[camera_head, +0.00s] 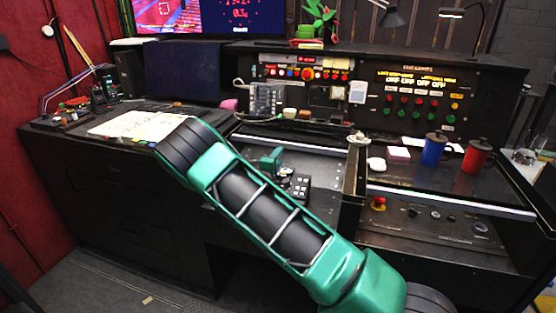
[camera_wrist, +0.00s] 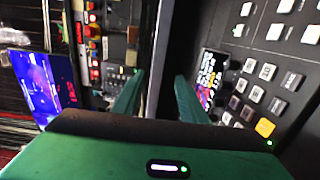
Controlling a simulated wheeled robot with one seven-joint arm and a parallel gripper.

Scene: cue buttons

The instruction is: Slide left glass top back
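The left glass top (camera_head: 262,133) is a dark, shiny pane on the middle part of the desk. Its pale front edge (camera_head: 310,148) is set back, and controls show uncovered in front of it. In the wrist view, a long pale-edged strip (camera_wrist: 161,50), likely this front edge, runs between my gripper's two green fingers (camera_wrist: 158,98). The fingers are apart, and I cannot tell whether either touches the strip. In the head view my arm hides much of the area, and a small green part near the controls seems to be my gripper (camera_head: 271,160).
A keypad (camera_head: 296,186) with pale buttons lies in front of the pane; buttons (camera_wrist: 257,94) and a small lit screen (camera_wrist: 211,75) show in the wrist view. The right glass top (camera_head: 430,187) carries a blue mug (camera_head: 432,150) and a red mug (camera_head: 475,156). Papers (camera_head: 137,125) lie left.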

